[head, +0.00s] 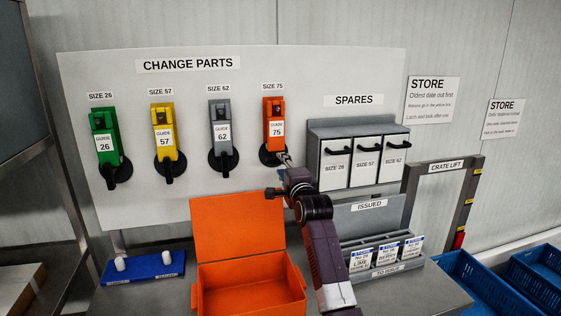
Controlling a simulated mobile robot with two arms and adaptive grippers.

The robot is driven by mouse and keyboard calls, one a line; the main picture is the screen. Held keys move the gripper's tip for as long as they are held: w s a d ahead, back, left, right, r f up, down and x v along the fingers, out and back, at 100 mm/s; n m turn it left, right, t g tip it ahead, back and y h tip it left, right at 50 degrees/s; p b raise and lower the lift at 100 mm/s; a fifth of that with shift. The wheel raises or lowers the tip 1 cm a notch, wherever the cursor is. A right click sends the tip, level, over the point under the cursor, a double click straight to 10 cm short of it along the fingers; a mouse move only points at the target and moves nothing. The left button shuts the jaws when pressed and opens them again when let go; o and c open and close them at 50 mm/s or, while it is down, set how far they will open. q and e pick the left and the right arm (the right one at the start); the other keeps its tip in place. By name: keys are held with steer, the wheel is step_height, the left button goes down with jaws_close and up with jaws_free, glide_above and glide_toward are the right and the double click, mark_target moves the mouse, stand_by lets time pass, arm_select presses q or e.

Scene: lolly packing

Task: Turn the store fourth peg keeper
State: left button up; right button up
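The fourth peg, marked SIZE 75, holds an orange guide (274,113) on the change parts board (339,72). Its black keeper (266,156) shows at the foot of the guide, partly hidden by my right gripper. My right gripper (284,160) is at the right side of this keeper, touching or very close to it. Its fingertips are too small to show whether they are open or shut on the keeper. My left gripper is not in view.
Green (104,136), yellow (163,133) and grey (219,131) guides hang to the left, with black keepers below. A spares cabinet (357,130) is to the right. Below stand an open orange case (251,291), a blue block (143,268) and a rack of cards (375,272).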

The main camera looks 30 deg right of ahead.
steer(key=shift+x, duration=1.35)
steer(key=shift+w, duration=0.1)
jaws_close()
